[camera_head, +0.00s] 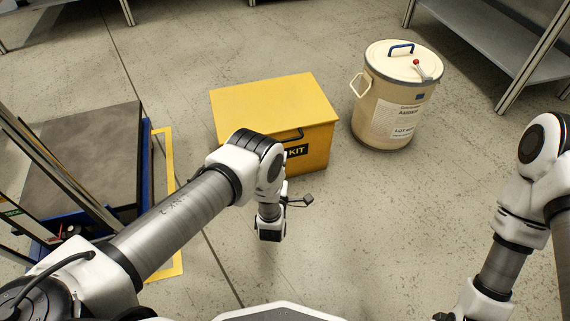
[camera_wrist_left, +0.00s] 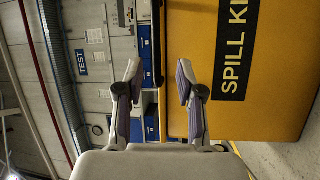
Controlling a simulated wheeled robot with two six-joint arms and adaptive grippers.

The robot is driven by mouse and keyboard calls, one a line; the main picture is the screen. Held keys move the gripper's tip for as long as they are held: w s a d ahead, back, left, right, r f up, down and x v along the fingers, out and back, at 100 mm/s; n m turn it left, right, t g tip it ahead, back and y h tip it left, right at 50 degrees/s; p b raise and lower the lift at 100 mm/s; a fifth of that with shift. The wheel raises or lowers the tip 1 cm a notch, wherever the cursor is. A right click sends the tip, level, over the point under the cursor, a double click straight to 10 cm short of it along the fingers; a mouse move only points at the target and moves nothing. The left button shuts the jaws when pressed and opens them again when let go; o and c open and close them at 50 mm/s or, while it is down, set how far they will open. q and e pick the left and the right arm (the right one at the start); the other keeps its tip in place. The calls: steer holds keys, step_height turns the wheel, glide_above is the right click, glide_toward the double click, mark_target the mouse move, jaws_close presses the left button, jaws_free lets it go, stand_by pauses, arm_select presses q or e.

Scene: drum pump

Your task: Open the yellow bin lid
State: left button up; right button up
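The yellow bin (camera_head: 317,137) stands on the floor in the middle of the head view. Its flat yellow lid (camera_head: 272,100) is down. A dark handle shows at the front edge, and the front label is partly hidden by my left arm. In the left wrist view the yellow front (camera_wrist_left: 275,110) fills the right side, with "SPILL KI" readable sideways. My left gripper (camera_wrist_left: 158,72) is open, its two fingers apart with nothing held between them. In the head view its fingers are hidden behind my left wrist, in front of the bin. My right arm is at the right, its gripper out of frame.
A cream drum (camera_head: 378,115) with a blue handle and red-knobbed lever stands right of the bin. A blue-edged platform (camera_head: 85,150) is at the left, beside yellow floor marking (camera_head: 170,160). A metal shelf (camera_head: 495,55) is at the upper right.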

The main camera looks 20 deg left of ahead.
arm_select(q)
steer(key=shift+n+t, duration=0.3)
steer(key=b+x, duration=0.3)
steer(key=x, duration=0.5)
steer(key=shift+d+b, duration=0.15)
steer(key=shift+b, duration=0.15)
jaws_close()
arm_select(e)
step_height(320, 180, down, 4)
steer(key=shift+f, duration=0.2)
